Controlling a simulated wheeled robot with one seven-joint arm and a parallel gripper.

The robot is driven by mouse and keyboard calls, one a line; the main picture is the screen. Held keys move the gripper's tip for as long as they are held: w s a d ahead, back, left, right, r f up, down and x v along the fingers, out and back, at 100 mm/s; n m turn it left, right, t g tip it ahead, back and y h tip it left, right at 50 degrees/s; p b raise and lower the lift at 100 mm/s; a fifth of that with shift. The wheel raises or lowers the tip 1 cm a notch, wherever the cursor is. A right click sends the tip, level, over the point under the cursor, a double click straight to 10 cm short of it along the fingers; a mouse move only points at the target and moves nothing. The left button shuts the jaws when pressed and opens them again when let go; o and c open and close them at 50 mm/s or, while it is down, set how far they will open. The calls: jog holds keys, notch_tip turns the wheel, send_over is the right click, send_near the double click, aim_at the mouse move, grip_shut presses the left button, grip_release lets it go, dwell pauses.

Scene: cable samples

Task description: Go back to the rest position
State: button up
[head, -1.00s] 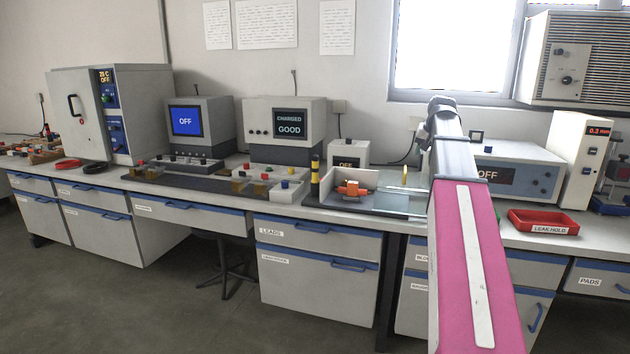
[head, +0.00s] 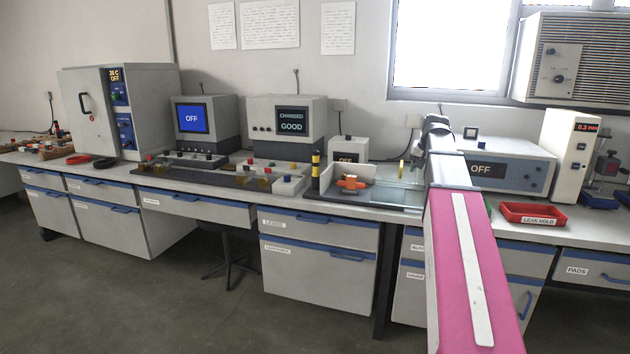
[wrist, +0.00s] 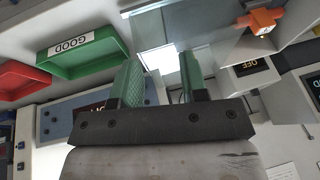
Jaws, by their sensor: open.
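My gripper (wrist: 160,82) shows in the wrist view with its two green-padded fingers apart and nothing between them. In the head view my pink and grey arm reaches up over the bench at the right of centre; the fingers are hidden behind it. An orange piece (head: 351,183) sits in a grey open-fronted station (head: 345,197) on the bench. The orange piece also shows in the wrist view (wrist: 260,21) at the upper right, apart from the fingers.
The bench carries a cabinet (head: 120,112), a blue-screen unit (head: 207,122), a unit reading CHARGED GOOD (head: 288,128), and a red LEAK HOLD tray (head: 532,215). A green GOOD tray (wrist: 85,50) shows in the wrist view.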

jog(key=s+a+f+n+g, duration=0.1)
jog(key=s+a+f, duration=0.5)
jog(key=f, duration=0.7)
jog(key=s+a+f+n+g, duration=0.1)
jog(key=s+a+f+g, duration=0.1)
jog(key=s+a+f, duration=0.4)
jog(key=s+a+f+n+g, duration=0.1)
jog(key=s+a+f, duration=0.5)
jog(key=s+f, duration=0.6)
notch_tip(320, 180, down, 10)
jog(key=shift+s+r+n+g+h, duration=0.25)
jog(key=shift+s+n+g+h, duration=0.05)
jog(key=shift+s+n+h, duration=0.1)
